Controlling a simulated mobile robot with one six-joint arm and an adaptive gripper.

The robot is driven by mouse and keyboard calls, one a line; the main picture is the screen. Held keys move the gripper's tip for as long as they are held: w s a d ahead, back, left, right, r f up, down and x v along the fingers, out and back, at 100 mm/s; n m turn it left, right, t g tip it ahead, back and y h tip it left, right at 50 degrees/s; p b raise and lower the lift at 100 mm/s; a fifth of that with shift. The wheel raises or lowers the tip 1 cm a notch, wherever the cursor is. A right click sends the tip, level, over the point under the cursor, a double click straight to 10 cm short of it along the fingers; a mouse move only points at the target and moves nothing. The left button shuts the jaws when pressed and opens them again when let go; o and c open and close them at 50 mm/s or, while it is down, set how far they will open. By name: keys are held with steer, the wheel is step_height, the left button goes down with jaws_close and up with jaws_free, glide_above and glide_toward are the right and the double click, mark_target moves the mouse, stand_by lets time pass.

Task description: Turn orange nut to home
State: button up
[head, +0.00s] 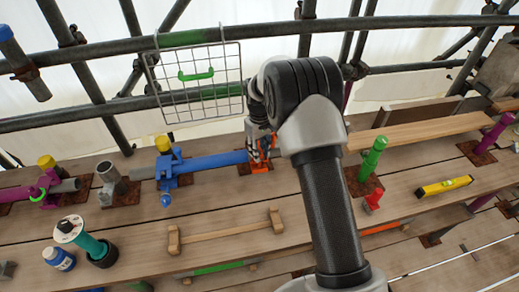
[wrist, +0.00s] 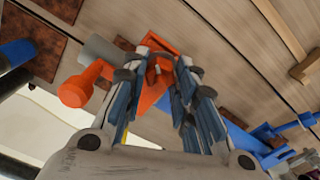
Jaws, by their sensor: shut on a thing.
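My gripper (head: 260,140) is at the right end of the blue pipe (head: 212,162), over an orange clamp (head: 261,168). In the wrist view its fingers (wrist: 168,62) close around a small part on the orange clamp (wrist: 148,98), which I take for the orange nut. The fingers hide most of that part, so its turn angle cannot be read. A round orange knob (wrist: 77,92) sticks out of the clamp to the left of the fingers. A grey pipe end (wrist: 100,50) shows beside the clamp.
A wire basket (head: 195,82) hangs just left of my arm. A blue clamp (head: 170,172) sits further left on the pipe. A green post (head: 373,158) and a yellow level (head: 443,187) stand and lie to the right. A wooden bar (head: 225,233) lies in front.

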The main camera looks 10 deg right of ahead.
steer(key=m, duration=1.3)
steer(key=shift+m, duration=0.3)
steer(key=m, duration=0.7)
steer(key=shift+p, duration=0.3)
steer(key=m, duration=0.6)
steer(key=shift+m, duration=0.3)
steer(key=o, duration=1.1)
steer(key=shift+c, duration=0.2)
steer(key=shift+r, duration=0.1)
